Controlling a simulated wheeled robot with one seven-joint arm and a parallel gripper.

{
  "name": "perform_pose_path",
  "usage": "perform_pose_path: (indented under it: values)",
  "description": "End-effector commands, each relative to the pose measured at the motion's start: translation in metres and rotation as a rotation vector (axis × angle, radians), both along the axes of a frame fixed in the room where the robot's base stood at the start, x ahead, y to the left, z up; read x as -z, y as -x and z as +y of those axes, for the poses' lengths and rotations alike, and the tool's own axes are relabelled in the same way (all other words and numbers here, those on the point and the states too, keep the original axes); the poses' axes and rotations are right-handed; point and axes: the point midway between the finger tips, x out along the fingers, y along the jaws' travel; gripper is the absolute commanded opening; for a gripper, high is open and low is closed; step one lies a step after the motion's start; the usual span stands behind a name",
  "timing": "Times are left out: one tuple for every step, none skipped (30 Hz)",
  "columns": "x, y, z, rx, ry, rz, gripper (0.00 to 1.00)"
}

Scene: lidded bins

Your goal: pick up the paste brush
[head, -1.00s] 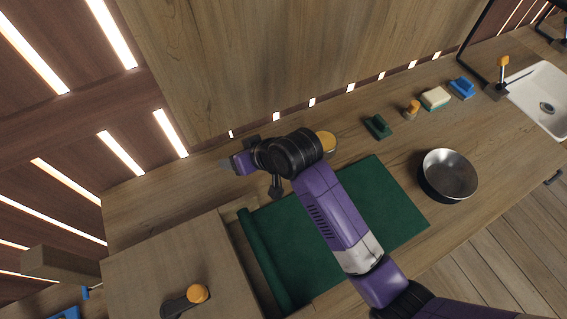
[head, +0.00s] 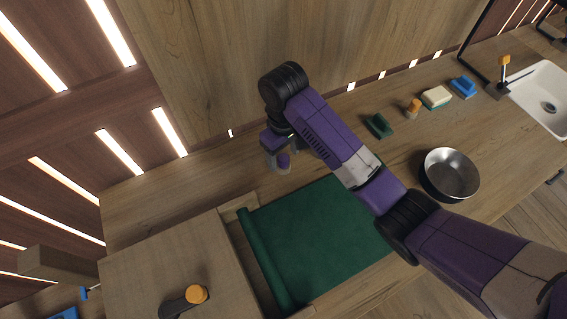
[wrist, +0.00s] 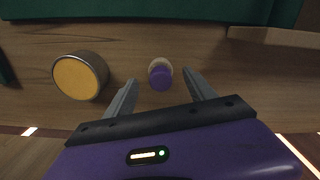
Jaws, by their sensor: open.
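A small round thing with a purple top and pale tan base, which I take to be the paste brush (wrist: 160,78), stands on the wooden counter in the wrist view. It is seen almost end-on, so its length is hard to judge. My gripper (wrist: 160,88) is open, pointing down, with one finger on each side of it in the picture; I cannot tell how far the fingertips are above the counter. In the head view my gripper (head: 273,158) is over the back of the counter, and a purple knob there seems to be the brush (head: 284,160).
An orange-topped round container (wrist: 80,76) stands close to the left finger in the wrist view. The green mat (head: 310,240) lies in front, its rolled edge at left. A metal bowl (head: 450,175), green block (head: 378,125) and sponge (head: 436,97) are to the right.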

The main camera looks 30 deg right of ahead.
Motion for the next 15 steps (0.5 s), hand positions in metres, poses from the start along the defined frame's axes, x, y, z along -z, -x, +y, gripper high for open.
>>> perform_pose_path:
  values:
    - [0.007,0.001,0.0,0.002,0.0,0.005,0.64]
    - [0.011,0.001,0.0,0.002,0.0,0.005,0.64]
    - [0.017,0.001,0.0,0.002,0.0,0.004,0.64]
    - [0.022,0.001,0.001,0.001,0.0,0.004,0.64]
    - [0.025,0.001,0.001,0.001,0.001,0.004,0.64]
    - [0.029,0.001,0.001,0.0,0.001,0.002,0.64]
    - [0.031,0.001,0.001,0.0,0.001,0.002,0.64]
    - [0.033,0.001,0.001,0.001,0.001,0.002,0.64]
    - [0.034,0.001,0.001,0.0,0.0,0.001,0.64]
    - [0.035,0.001,0.001,0.0,0.0,0.001,0.64]
    - [0.035,0.0,0.001,0.0,0.0,0.0,0.64]
    - [0.035,0.0,0.001,0.0,0.0,0.0,0.64]
    - [0.035,0.0,0.001,0.0,0.0,-0.001,0.64]
    - [0.035,0.0,0.001,0.0,0.0,-0.001,0.64]
    - [0.035,0.0,0.001,0.0,0.0,0.0,0.64]
